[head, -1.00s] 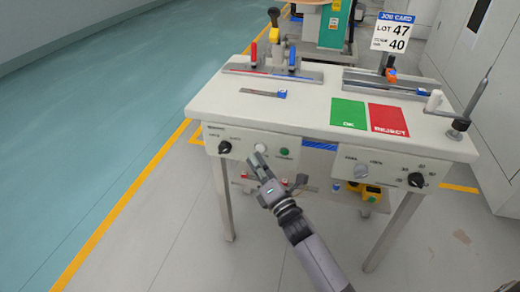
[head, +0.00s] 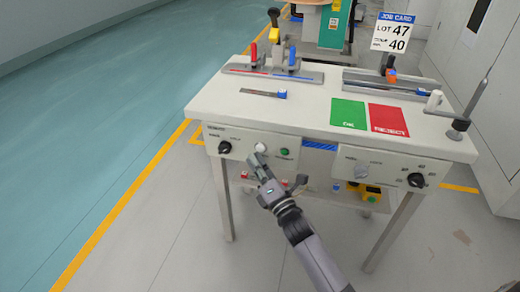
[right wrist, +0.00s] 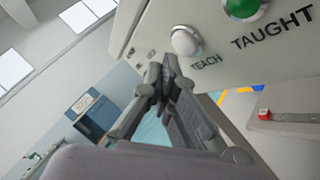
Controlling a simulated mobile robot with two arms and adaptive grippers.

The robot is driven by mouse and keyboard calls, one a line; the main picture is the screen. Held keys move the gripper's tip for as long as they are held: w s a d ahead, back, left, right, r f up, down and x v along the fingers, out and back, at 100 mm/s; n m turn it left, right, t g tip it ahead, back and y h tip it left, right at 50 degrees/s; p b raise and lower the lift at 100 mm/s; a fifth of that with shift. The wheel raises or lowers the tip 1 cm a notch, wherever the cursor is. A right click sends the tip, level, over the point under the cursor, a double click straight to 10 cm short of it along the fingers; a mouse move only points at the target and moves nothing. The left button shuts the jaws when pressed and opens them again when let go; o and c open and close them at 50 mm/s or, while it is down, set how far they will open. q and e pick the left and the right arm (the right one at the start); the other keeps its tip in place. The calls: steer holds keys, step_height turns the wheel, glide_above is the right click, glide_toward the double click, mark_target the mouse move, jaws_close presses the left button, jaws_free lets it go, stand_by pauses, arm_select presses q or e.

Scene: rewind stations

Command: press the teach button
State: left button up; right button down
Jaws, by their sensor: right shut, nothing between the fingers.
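The teach button is a white round knob (head: 260,147) on the left front panel of the bench; in the right wrist view the white button (right wrist: 185,41) has the word TEACH beside it. My right gripper (head: 257,158) is shut and empty, just below and in front of the button. In the right wrist view its fingertips (right wrist: 161,72) meet below and to the left of the button, with a small apparent gap. I cannot tell whether they touch it. My left gripper is not in view.
A green lamp (head: 284,152) marked TAUGHT sits right of the button, and a black knob (head: 225,147) sits left of it. The bench (head: 300,105) carries a green OK mat, a red REJECT mat and fixtures. A shelf is below. The floor at left is clear.

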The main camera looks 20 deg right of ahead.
steer(key=shift+w, duration=0.1)
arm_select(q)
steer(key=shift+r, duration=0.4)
arm_select(e)
steer(key=shift+w+d, duration=0.25)
steer(key=shift+w+d, duration=0.1)
steer(key=shift+w, duration=0.05)
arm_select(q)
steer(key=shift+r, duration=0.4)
arm_select(e)
steer(key=shift+w+d, duration=0.1)
steer(key=shift+w, duration=0.05)
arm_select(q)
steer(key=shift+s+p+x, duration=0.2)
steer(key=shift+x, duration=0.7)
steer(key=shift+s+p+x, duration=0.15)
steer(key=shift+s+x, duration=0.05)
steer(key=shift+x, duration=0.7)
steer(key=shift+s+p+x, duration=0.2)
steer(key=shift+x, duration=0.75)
arm_select(e)
steer(key=s+a, duration=0.3)
steer(key=s, duration=0.2)
steer(key=shift+s+a, duration=0.25)
steer(key=shift+a, duration=0.1)
